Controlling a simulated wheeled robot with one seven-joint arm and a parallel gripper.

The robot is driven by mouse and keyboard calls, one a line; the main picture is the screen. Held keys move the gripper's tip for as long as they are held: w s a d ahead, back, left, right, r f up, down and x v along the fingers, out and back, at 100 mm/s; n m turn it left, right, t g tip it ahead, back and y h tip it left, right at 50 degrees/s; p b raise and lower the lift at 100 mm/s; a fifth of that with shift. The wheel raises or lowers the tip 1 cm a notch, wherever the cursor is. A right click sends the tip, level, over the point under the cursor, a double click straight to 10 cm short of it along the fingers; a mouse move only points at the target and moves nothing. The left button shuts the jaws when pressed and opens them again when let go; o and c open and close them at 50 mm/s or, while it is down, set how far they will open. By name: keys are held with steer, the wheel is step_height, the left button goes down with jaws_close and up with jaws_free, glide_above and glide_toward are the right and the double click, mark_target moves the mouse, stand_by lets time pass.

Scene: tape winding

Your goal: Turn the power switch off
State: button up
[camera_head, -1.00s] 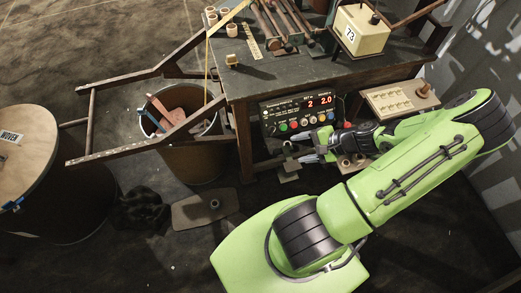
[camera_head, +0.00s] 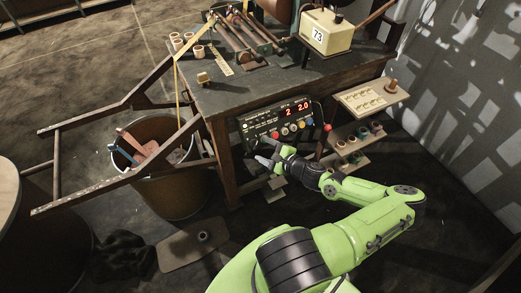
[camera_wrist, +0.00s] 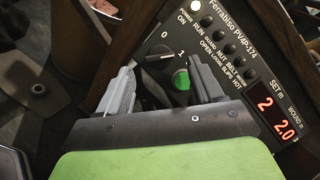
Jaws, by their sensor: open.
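A black control panel (camera_head: 262,128) with red digits "2" and "2.0" hangs under the front of the bench. In the wrist view, a dark rotary switch (camera_wrist: 158,56) sits on its face beside the printed marks "0" and "1". The switch's exact pointing is hard to tell. A white lamp (camera_wrist: 167,7) by "ON" looks lit. A green button (camera_wrist: 181,79) lies just below the switch. My gripper (camera_head: 271,157) is open at the panel's lower left. In the wrist view, the fingers of my gripper (camera_wrist: 161,68) stand either side of the switch and green button, with nothing held.
Coloured buttons line the panel's lower edge, and a red-tipped lever (camera_head: 327,127) stands at its right. Shelves with small parts (camera_head: 357,143) are farther right. A bin (camera_head: 180,182) and wooden frame (camera_head: 120,190) stand left of the bench (camera_head: 235,95).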

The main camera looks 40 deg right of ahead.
mark_target(257, 144)
steer(key=x, duration=0.2)
steer(key=shift+w+f, duration=0.1)
steer(key=shift+w, duration=0.2)
steer(key=c, duration=1.1)
steer(key=shift+o, duration=0.2)
steer(key=shift+n, duration=0.4)
steer(key=n, duration=0.1)
steer(key=n+g+p, duration=0.1)
steer(key=n, duration=0.1)
steer(key=shift+d+r+y, duration=0.1)
steer(key=shift+r+y, duration=0.15)
steer(key=shift+y, duration=0.15)
steer(key=n, duration=0.2)
steer(key=n+g+p, duration=0.1)
steer(key=shift+w+d+r+n+g+y, duration=0.1)
steer(key=shift+w+r+n+g+y, duration=0.05)
steer(key=shift+n+g+y, duration=0.2)
steer(key=n+g, duration=0.1)
steer(key=n, duration=0.2)
steer(key=shift+w+r, duration=0.1)
steer(key=shift+r, duration=0.05)
steer(key=shift+r+n+g+h, duration=0.1)
steer(key=shift+n+g+h, duration=0.4)
steer(key=shift+n, duration=1.05)
